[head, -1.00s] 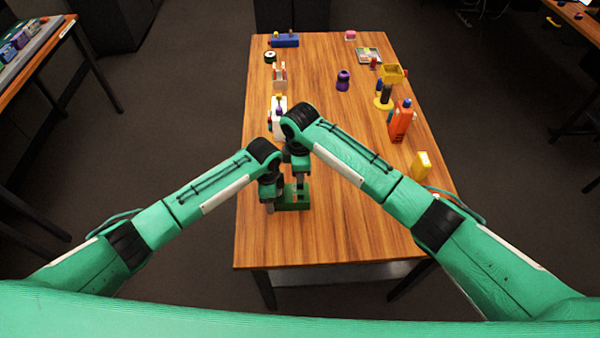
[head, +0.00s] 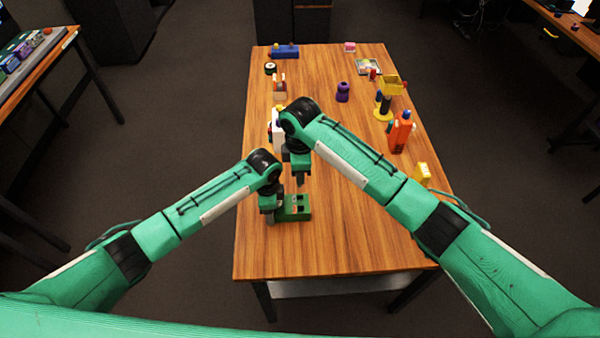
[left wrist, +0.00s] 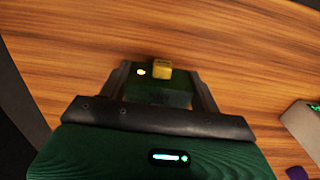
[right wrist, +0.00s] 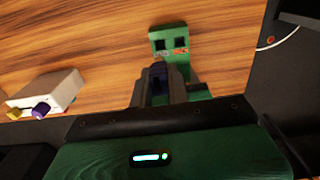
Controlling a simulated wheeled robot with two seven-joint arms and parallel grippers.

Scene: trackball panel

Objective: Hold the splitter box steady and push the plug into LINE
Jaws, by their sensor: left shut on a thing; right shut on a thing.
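The green splitter box (head: 303,214) stands near the front left of the table. My left gripper (head: 268,216) is shut on its left side; in the left wrist view the fingers (left wrist: 160,90) straddle the box (left wrist: 165,95), with a yellow block and a small lit lamp on its top. In the right wrist view the box (right wrist: 168,34) shows two dark square sockets with small labels that I cannot read. My right gripper (right wrist: 165,88) is shut on a dark blue plug (right wrist: 159,75), just short of the box in that view. The plug's tip-to-socket gap cannot be judged.
A white box (right wrist: 50,92) with purple and yellow knobs stands behind the splitter box. An orange bottle-like object (head: 401,132), a yellow block (head: 421,173) and a purple object (head: 343,92) stand farther off. The table's front right (head: 370,235) is clear.

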